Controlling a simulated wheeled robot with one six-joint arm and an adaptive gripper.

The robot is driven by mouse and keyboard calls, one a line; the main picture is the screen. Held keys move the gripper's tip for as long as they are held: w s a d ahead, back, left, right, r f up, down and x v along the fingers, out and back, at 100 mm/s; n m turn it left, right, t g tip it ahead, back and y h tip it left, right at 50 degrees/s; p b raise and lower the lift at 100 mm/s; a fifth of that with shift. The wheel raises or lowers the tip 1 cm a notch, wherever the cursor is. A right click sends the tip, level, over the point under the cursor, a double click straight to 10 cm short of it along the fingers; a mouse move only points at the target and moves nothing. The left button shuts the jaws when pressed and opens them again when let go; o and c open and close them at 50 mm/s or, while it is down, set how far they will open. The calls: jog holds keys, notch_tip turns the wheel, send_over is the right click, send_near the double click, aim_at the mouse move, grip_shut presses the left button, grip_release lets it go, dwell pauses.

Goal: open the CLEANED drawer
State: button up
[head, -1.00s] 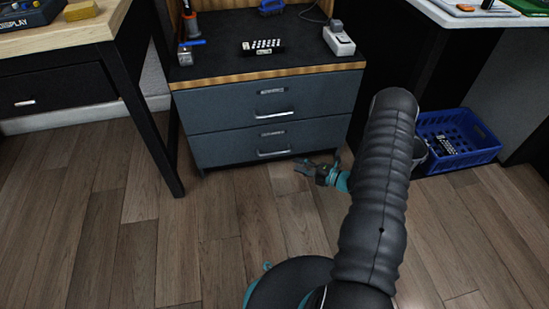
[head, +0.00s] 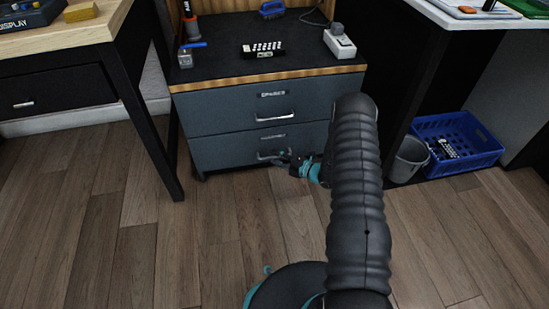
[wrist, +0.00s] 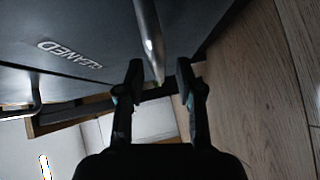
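The CLEANED drawer (head: 225,152) is the lower of two grey drawers in the cabinet, and its front looks flush and shut. Its label (wrist: 70,54) reads CLEANED in the wrist view, but is too small to read in the head view. Its metal bar handle (wrist: 148,38) runs down between my two fingers in the wrist view. My gripper (wrist: 159,72) is open, with one fingertip on each side of the bar; I cannot tell whether they touch it. In the head view my gripper (head: 285,161) is at the right end of that handle (head: 266,155).
The upper drawer (head: 225,114), with its own handle (head: 275,117), is shut above. A grey bin (head: 408,160) and a blue crate (head: 458,140) stand on the floor to the right. A table leg (head: 150,135) stands left. The wooden floor before the cabinet is clear.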

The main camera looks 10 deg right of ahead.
jog(key=shift+x, duration=0.8)
jog(key=shift+c, duration=0.2)
grip_shut()
